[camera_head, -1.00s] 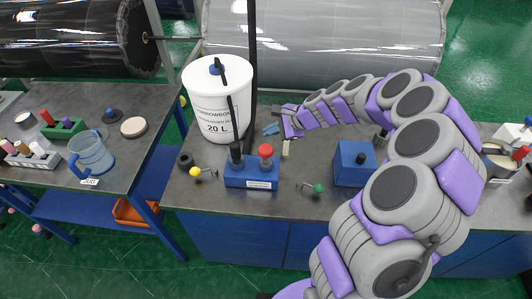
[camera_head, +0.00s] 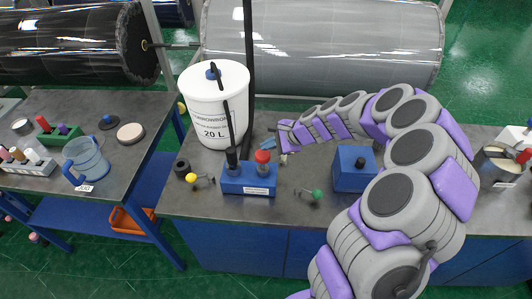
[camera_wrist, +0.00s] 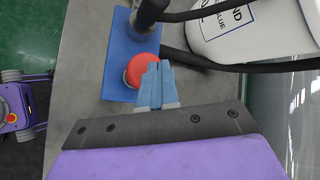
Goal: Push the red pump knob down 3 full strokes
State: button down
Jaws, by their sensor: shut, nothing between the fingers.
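The red pump knob (camera_head: 263,156) stands up at the right end of a blue pump block (camera_head: 245,188) in the head view. In the wrist view the round red knob (camera_wrist: 140,70) is seen from above, on the blue block (camera_wrist: 118,58). My gripper (camera_wrist: 154,67) is shut and empty. Its pale blue fingers overlap the right edge of the knob in that view; I cannot tell whether they touch it. In the head view my gripper (camera_head: 272,129) is just behind the knob, at the end of my arm.
A white 20 L drum (camera_head: 213,105) stands behind the block, with a black hose and post beside it. A yellow-knobbed valve (camera_head: 191,178), a green-knobbed valve (camera_head: 317,194) and a blue box (camera_head: 354,172) are nearby. The front of the bench is mostly clear.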

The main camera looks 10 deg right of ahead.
jog(key=shift+a, duration=1)
jog(key=shift+d, duration=0.85)
jog(key=shift+a, duration=0.7)
jog(key=shift+d, duration=0.4)
jog(key=shift+d+f, duration=0.2)
jog(key=shift+a+f, duration=0.15)
jog(key=shift+a, duration=0.15)
jog(key=shift+d+f, duration=0.2)
jog(key=shift+d, duration=0.05)
